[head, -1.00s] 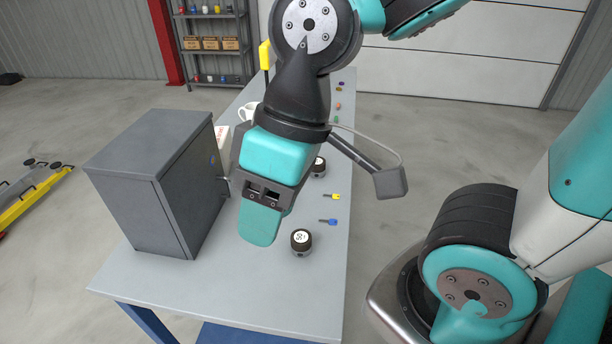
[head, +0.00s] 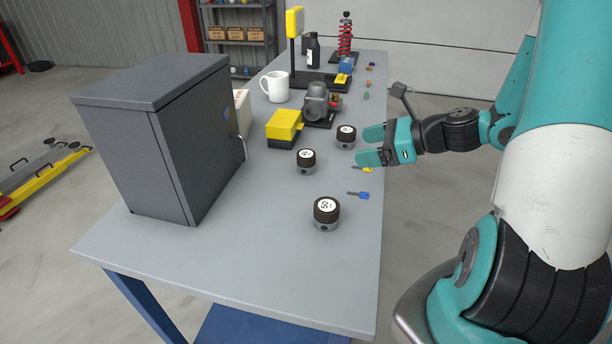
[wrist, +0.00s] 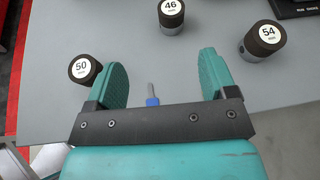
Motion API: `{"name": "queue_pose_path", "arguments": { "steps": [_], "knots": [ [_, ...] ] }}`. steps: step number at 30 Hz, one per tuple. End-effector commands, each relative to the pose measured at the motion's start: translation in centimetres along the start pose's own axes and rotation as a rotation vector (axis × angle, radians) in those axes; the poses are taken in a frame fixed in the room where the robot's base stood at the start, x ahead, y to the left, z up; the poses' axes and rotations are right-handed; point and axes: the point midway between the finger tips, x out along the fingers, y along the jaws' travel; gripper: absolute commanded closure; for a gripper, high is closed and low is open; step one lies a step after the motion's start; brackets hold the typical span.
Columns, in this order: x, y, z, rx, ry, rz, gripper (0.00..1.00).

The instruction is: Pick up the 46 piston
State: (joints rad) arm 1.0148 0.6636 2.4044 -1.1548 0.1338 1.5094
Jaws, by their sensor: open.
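The 46 piston (head: 306,160) is a short dark-topped cylinder with a white label, standing on the grey bench. In the wrist view the 46 piston (wrist: 171,16) is at the top, beyond and between my fingertips, apart from them. The 50 piston (head: 326,213) stands nearer; it shows left of my fingers in the wrist view (wrist: 84,69). The 54 piston (head: 346,137) stands farther back, and at the upper right in the wrist view (wrist: 263,38). My gripper (head: 371,146) is open and empty at the bench's right edge, pointing left; it also shows in the wrist view (wrist: 160,62).
A blue-handled small tool (head: 359,194) and a yellow one (head: 363,169) lie near the right edge. A grey cabinet (head: 160,140) stands left. A yellow block (head: 285,125), a grey machined part (head: 318,102) and a white mug (head: 276,86) stand behind. The front of the bench is clear.

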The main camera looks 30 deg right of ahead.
Motion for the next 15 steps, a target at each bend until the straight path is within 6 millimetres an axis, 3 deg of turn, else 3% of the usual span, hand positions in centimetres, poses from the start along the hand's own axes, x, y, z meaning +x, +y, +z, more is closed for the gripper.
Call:
{"name": "queue_pose_path", "arguments": {
  "steps": [1,5,15],
  "knots": [
    [-0.3,-0.6,-1.0,0.050,-0.013,-0.029,0.22],
    [0.1,-1.2,-1.5,0.109,-0.029,-0.056,0.22],
    [7.6,-1.4,-1.2,0.106,-0.027,-0.049,0.22]
  ]
}}
